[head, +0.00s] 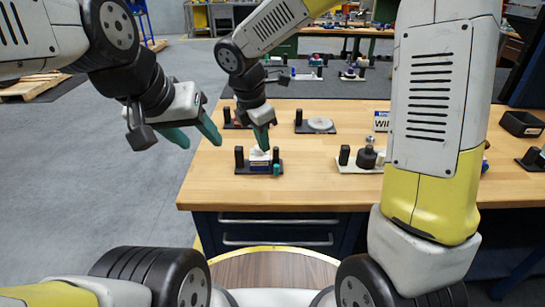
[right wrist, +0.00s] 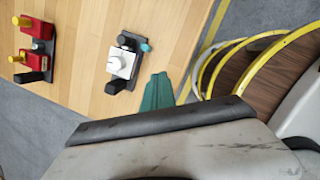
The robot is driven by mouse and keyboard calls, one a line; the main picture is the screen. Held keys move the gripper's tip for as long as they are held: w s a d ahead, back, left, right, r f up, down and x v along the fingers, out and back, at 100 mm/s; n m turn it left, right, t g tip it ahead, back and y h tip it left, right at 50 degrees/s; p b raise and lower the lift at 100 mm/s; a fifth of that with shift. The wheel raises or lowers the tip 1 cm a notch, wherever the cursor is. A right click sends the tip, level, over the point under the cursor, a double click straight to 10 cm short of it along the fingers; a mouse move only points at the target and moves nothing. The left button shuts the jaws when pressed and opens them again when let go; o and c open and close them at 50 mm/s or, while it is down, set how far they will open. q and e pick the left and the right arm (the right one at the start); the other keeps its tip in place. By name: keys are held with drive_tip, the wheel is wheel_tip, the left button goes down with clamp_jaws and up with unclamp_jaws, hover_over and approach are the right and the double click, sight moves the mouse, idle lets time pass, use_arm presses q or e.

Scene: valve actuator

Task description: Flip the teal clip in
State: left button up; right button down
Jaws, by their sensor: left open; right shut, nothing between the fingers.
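The teal clip (head: 276,169) is a small piece at the right front of a device with a dark base (head: 241,170), a white block and black posts, near the table's front edge. In the right wrist view the teal clip (right wrist: 146,47) sticks out past one end of the device, beside the white block (right wrist: 120,63). My right gripper (head: 264,139) is shut and empty, pointing down just above the white block; its teal fingers (right wrist: 157,92) show apart from the clip in the right wrist view. My left gripper (head: 192,136) is open and empty, in the air left of the table.
A device with a grey disc (head: 320,124) stands behind, and one with a dark knob (head: 367,157) stands to the right. A red device with yellow knobs (right wrist: 38,45) shows in the right wrist view. The wooden tabletop (head: 215,182) is bare around the clip's device.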

drive_tip(key=shift+w+a+f+n, duration=0.1)
drive_tip(key=shift+a+f+n, duration=1.15)
drive_tip(key=shift+a+n, duration=0.2)
approach(273, 173)
drive_tip(key=s+f, duration=0.1)
drive_tip(key=s+a+f, duration=0.1)
drive_tip(key=f, duration=0.1)
drive_tip(key=s+a+f, duration=0.1)
drive_tip(key=s, duration=0.1)
drive_tip(key=shift+f, duration=0.4)
drive_tip(key=shift+w+d+r, duration=0.2)
drive_tip(key=shift+w+d, duration=0.7)
drive_tip(key=shift+w, duration=0.05)
drive_tip(key=shift+w+d, duration=0.4)
drive_tip(key=shift+w, duration=0.1)
drive_tip(key=shift+w, duration=1)
